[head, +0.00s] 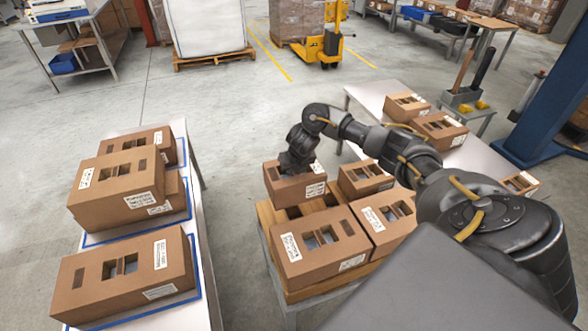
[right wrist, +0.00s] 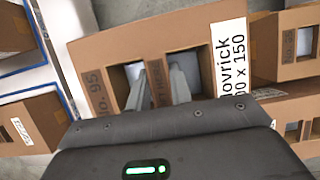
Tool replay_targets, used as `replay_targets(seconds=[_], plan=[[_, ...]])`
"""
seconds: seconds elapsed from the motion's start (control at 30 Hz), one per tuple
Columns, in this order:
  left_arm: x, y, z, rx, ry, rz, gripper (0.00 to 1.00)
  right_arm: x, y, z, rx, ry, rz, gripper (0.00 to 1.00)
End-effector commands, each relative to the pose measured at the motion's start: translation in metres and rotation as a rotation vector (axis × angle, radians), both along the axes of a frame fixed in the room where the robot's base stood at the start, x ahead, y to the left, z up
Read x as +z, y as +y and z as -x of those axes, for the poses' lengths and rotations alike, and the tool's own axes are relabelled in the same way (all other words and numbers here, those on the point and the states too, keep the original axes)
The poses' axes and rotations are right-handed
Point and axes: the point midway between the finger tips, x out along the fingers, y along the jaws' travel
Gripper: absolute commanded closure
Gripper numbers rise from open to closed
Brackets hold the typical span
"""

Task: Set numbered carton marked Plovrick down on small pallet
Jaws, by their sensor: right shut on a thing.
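My right gripper (head: 294,170) is shut on the carton marked Plovrick (head: 290,190), a brown box with white labels. In the right wrist view my two fingers (right wrist: 158,88) reach into its two top openings and pinch the strip between them. That view shows the carton (right wrist: 98,62) with "No. 95" and a label ending "ovrick". The carton is at the far left corner of the small wooden pallet (head: 267,216); whether it touches the slats I cannot tell. Three similar cartons stand on the pallet, one of them at the front left (head: 330,262). My left gripper is not in view.
A white table at left (head: 208,300) carries several cartons on blue-outlined places. Another table (head: 370,98) behind my right arm holds more cartons. A blue post (head: 548,110) stands at right. Open floor lies behind the pallet, with a yellow pallet truck (head: 322,48) farther back.

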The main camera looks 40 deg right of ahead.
Motion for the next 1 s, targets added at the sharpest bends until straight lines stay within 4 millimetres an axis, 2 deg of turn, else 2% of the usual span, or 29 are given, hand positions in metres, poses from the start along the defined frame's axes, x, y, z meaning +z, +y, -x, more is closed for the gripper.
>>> replay_targets(seconds=[0.67, 1.0], plan=[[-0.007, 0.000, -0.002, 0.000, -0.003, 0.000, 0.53, -0.007, 0.000, -0.001, 0.000, -0.002, 0.000, 1.00], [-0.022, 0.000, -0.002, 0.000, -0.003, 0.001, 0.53, -0.025, 0.000, -0.001, -0.001, -0.002, -0.001, 1.00]])
